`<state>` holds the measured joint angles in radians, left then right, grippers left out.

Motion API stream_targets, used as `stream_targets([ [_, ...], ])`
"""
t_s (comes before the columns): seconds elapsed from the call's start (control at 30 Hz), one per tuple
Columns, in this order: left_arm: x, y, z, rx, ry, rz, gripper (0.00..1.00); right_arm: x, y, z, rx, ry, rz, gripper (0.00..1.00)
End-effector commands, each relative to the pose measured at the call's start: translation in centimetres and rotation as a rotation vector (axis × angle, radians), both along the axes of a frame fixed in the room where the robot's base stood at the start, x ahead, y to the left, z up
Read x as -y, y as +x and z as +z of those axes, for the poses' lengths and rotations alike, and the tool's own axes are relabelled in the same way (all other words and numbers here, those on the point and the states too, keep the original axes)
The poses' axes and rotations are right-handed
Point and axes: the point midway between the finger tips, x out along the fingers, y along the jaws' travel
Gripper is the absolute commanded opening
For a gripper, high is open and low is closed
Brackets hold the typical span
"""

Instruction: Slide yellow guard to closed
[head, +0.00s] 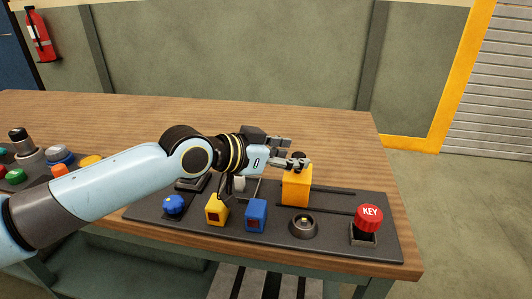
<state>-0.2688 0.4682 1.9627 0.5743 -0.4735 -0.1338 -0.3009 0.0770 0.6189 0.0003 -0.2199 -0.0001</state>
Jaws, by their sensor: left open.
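The yellow guard (296,188) is a block on two dark rails in the black panel (330,238), right of the panel's middle. A dark knob (298,155) shows at its top. The rails run on to the right of it. My left gripper (296,153) reaches in from the left, with its open fingers at the guard's top, by the knob. I cannot tell whether the fingers touch the knob or the guard. The gripper hides part of the knob and the panel behind. My right gripper is out of view.
A blue knob (174,205), a small yellow block (217,210), a blue block (256,215), a round dark socket (303,226) and a red KEY button (369,218) line the panel's front. More buttons (58,155) stand at left. The table's back (300,120) is clear.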

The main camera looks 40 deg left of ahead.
Motion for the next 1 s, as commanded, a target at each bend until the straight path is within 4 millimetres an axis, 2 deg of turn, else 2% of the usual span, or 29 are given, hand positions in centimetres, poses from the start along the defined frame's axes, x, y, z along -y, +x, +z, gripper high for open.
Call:
stream_targets([
  [0.1,-0.6,-2.8,1.0,-0.004,0.011,-0.008,0.5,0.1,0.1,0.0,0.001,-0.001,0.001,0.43],
  [0.2,-1.1,-4.7,1.8,-0.003,0.012,-0.009,0.5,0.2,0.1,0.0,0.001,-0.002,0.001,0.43],
  [0.4,-1.8,-7.1,2.9,-0.003,0.011,-0.005,0.5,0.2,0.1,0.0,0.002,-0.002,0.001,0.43],
  [0.7,-2.2,-8.6,3.6,0.0,0.006,0.0,0.5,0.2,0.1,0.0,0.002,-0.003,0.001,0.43],
  [1.0,-2.1,-8.8,3.7,0.001,0.001,0.0,0.5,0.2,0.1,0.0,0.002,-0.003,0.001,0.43],
])
